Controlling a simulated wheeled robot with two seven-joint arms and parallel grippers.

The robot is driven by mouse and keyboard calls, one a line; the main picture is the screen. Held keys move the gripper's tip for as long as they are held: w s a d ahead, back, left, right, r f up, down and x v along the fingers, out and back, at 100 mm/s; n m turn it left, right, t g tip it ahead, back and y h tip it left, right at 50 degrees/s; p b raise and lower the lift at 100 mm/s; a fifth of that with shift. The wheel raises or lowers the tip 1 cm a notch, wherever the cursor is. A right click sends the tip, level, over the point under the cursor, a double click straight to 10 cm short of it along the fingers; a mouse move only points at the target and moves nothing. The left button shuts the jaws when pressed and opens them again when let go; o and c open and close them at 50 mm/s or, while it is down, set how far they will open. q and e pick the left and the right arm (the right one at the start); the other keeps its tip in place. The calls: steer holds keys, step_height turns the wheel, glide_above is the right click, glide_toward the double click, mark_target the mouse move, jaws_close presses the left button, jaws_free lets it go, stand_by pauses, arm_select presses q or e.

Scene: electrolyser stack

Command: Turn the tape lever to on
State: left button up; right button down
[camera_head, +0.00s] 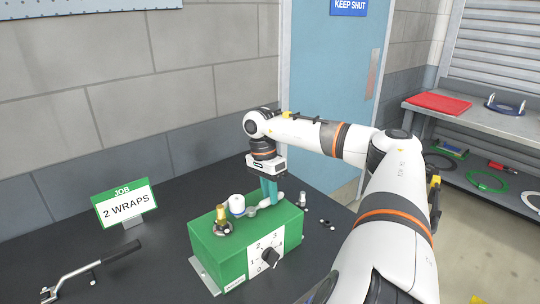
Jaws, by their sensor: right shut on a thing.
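A green box (205,245) stands on the dark table, with a black pointer knob (270,258) on a white numbered plate on its front. On its top are a brass fitting (222,215), a white tape roll (237,203) and a pale lever-like part (268,205). My right gripper (269,198), with teal fingers, reaches down from above at the top's back right. It is shut on the pale lever-like part; the fingers hide much of it, and its setting cannot be read. My left gripper is not in view.
A green-and-white sign reading "JOB 2 WRAPS" (126,206) stands at the table's back left. A metal handle tool (85,268) lies at front left. A shelf unit (480,122) is at far right.

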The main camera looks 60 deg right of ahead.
steer(key=c, duration=1.3)
jaws_free()
steer(key=shift+w, duration=0.1)
steer(key=r, duration=0.2)
steer(key=w+r, duration=0.1)
steer(key=r, duration=0.1)
steer(key=shift+d+r, duration=0.15)
steer(key=shift+r, duration=0.05)
step_height(320, 180, up, 7)
steer(key=w+p, duration=0.1)
steer(key=p, duration=0.5)
steer(key=shift+d+r+p, duration=0.2)
steer(key=shift+d+p, duration=0.15)
